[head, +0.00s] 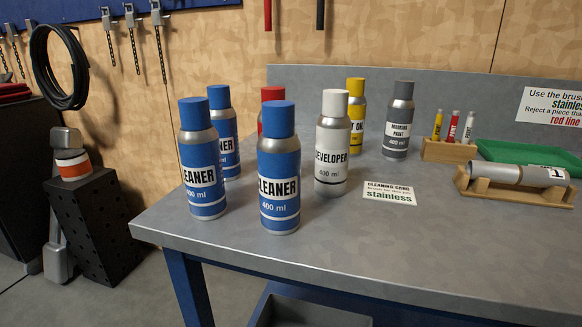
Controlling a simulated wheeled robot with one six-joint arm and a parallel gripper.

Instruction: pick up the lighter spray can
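Three blue spray cans labelled CLEANER stand upright at the left of the grey bench: a front one (279,168), a left one (203,160) and one behind (225,132). They look alike; their weights cannot be seen. A white can labelled DEVELOPER (332,145) stands to their right and is the palest in colour. A red-capped can (272,96) is mostly hidden behind the front blue can. A yellow can (356,115) is partly hidden behind the white one. A grey can labelled MARKING PAINT (398,122) stands farther right. My gripper is not in view.
A cleaning card (390,194) lies on the bench (400,245). At the right are a wooden block with several small tubes (448,151), a green tray (530,155) and a metal cylinder (515,174) on a wooden cradle. The bench's front strip is clear.

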